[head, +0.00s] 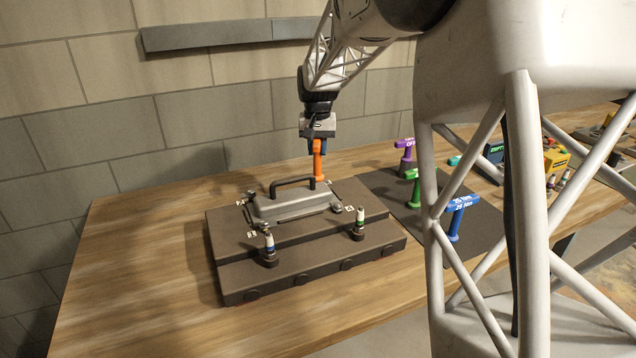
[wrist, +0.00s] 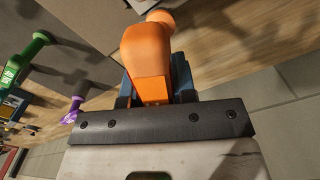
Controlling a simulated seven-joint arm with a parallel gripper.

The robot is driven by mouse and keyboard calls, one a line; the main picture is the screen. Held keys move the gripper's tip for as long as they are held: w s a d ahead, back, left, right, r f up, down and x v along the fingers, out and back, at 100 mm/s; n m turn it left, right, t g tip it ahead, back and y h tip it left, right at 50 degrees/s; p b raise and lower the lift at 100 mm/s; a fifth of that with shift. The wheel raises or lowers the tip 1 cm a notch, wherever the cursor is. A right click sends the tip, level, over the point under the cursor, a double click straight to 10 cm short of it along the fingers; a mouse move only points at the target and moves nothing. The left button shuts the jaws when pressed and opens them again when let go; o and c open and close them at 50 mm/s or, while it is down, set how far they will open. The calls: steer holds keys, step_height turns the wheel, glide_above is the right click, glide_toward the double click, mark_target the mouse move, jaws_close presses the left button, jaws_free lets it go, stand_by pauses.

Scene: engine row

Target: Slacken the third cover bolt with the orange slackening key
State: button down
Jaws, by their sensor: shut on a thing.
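My gripper (head: 317,143) is shut on the orange slackening key (head: 320,165), whose shaft points down, roughly upright. In the wrist view the orange key (wrist: 148,60) sits between the dark jaws (wrist: 152,88). The key's lower end is at the back right of the grey cover (head: 295,207), behind it in the head view. I cannot tell whether it touches a bolt; the bolt there is hidden. The cover has a black handle (head: 292,182) and lies on the dark engine block (head: 310,262). Small white labels mark its corners.
Two white-topped plugs (head: 268,243) (head: 359,219) stand upright at the block's front. On a dark mat (head: 480,225) to the right stand purple (head: 405,145), green (head: 414,176) and blue (head: 456,210) keys. The wooden table (head: 130,270) is clear at left.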

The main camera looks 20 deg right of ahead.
steer(key=shift+f, duration=0.15)
steer(key=m, duration=0.8)
steer(key=shift+r, duration=0.2)
steer(key=m, duration=0.4)
steer(key=shift+m, duration=0.3)
steer(key=m, duration=0.4)
steer(key=shift+r+m, duration=0.1)
steer(key=shift+m, duration=0.2)
stand_by(0.5)
